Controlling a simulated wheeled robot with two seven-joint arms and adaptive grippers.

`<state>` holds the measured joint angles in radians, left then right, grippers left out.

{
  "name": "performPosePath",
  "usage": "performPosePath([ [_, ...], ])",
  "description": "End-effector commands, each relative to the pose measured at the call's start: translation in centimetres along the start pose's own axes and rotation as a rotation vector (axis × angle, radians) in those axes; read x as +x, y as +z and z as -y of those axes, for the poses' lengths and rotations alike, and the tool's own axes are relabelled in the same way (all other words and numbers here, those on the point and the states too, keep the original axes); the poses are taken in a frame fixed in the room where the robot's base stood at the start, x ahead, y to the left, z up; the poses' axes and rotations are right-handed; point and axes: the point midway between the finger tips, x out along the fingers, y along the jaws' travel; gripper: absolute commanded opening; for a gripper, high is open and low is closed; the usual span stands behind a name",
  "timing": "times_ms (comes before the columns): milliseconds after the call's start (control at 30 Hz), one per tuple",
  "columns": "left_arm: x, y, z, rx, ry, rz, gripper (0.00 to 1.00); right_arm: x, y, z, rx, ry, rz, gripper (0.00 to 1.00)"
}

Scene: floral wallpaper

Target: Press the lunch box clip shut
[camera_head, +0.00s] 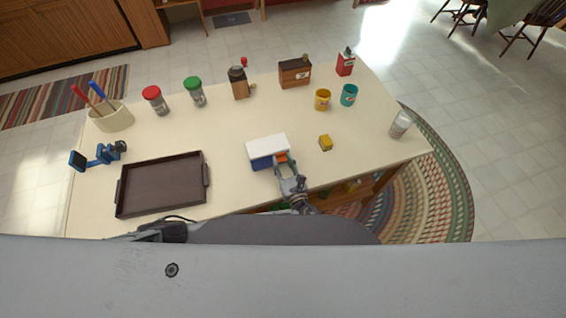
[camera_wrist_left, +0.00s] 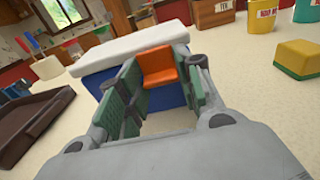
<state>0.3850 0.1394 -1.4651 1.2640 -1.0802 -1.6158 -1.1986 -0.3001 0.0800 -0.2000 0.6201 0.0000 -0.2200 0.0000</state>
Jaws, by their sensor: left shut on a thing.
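The lunch box stands on the table, with a white lid (camera_head: 267,146) and a blue body (camera_head: 261,163). Its orange clip (camera_head: 281,158) is on the front side, facing me. In the left wrist view the white lid (camera_wrist_left: 125,47) lies on the blue body (camera_wrist_left: 93,83), and the clip (camera_wrist_left: 158,66) hangs from near the lid's edge. My left gripper (camera_head: 286,168) is at the front of the box; its green-padded fingers (camera_wrist_left: 160,86) stand on either side of the clip and are shut on it. Whether the clip is latched cannot be told. My right gripper is not in view.
A dark tray (camera_head: 161,186) lies to the left, and a yellow block (camera_head: 326,142) sits close to the right of the box. Jars, cups and a wooden box (camera_head: 295,73) stand farther back. The table is clear just behind the lunch box.

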Motion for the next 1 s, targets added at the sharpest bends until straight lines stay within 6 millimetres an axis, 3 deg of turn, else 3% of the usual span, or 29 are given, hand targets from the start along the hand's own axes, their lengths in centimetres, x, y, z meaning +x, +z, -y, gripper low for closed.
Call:
performPosePath([
  [67, 0.0, 0.0, 0.0, -0.001, 0.0, 0.0, 0.11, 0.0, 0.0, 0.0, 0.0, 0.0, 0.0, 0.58],
  [100, 0.0, 0.0, 0.0, -0.001, 0.0, 0.0, 0.36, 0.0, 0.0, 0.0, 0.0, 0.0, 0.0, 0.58],
  [267, 0.0, 0.0, 0.0, -0.001, 0.0, 0.0, 0.57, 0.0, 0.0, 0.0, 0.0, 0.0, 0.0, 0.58],
  [700, 0.0, 0.2, 0.0, -0.001, 0.0, 0.0, 0.57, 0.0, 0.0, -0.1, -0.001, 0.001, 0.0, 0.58],
  [1000, 0.0, 1.7, 0.0, -0.002, 0.0, 0.0, 0.57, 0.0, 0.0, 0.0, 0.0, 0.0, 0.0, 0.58],
])
